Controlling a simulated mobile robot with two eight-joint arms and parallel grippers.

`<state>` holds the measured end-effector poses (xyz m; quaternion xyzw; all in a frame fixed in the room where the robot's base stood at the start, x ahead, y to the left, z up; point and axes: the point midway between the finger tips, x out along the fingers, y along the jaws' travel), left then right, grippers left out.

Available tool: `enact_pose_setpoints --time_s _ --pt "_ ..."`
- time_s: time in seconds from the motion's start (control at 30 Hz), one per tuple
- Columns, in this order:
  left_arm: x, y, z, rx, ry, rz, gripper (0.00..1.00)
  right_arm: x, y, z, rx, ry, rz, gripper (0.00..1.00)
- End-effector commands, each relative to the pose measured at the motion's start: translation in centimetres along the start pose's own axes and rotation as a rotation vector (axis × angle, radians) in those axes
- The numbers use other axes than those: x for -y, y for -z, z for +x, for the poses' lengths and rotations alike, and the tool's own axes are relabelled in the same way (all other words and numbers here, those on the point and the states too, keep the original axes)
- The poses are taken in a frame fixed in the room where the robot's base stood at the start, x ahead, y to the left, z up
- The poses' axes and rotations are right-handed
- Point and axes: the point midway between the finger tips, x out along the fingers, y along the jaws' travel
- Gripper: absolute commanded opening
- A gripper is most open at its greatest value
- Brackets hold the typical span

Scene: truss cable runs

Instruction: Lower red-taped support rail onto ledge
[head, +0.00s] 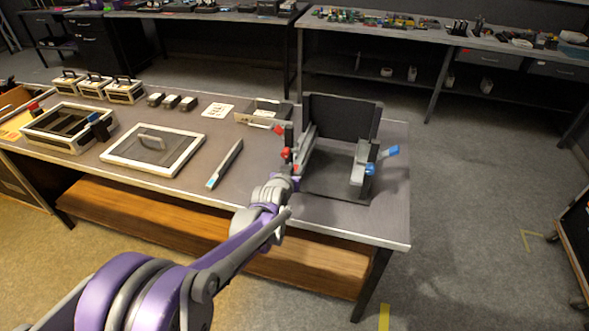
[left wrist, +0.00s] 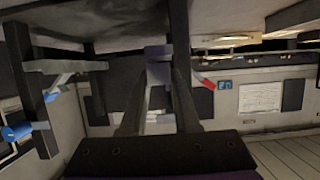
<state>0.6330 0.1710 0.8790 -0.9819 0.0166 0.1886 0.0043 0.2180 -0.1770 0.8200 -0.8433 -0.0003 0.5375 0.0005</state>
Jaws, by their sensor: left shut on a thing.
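The black fixture (head: 340,117) stands at the right end of the bench, with an upright back panel and a post on each side. The grey support rail (head: 307,143) runs along its left side, with red parts (head: 286,153) beside it. My left gripper (head: 290,178) is at the near end of this rail. In the left wrist view its fingers (left wrist: 158,75) are shut on a grey piece of the rail (left wrist: 158,52), and a red lever (left wrist: 204,81) shows beside them. The ledge under the rail is hidden, so contact cannot be told. My right gripper is not in view.
A matching right side of the fixture has a blue lever (head: 389,153) and blue knob (head: 369,169). A loose blue-ended bar (head: 225,163), a framed lid (head: 153,148) and an open tray (head: 263,111) lie left of it. The bench's front right corner is clear.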

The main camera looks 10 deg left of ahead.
Motion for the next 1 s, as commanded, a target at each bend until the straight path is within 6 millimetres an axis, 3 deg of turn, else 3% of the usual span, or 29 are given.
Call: enact_pose_setpoints --time_s 0.93,0.97,1.0 --pt "0.1 -1.2 1.5 0.009 -0.001 -0.004 0.00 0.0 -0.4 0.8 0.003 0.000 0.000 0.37" --pt "0.1 -1.2 1.5 0.009 -0.001 -0.004 0.35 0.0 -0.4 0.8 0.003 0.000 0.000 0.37" --pt "0.1 -1.2 1.5 0.009 -0.001 -0.004 0.42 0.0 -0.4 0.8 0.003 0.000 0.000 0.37"
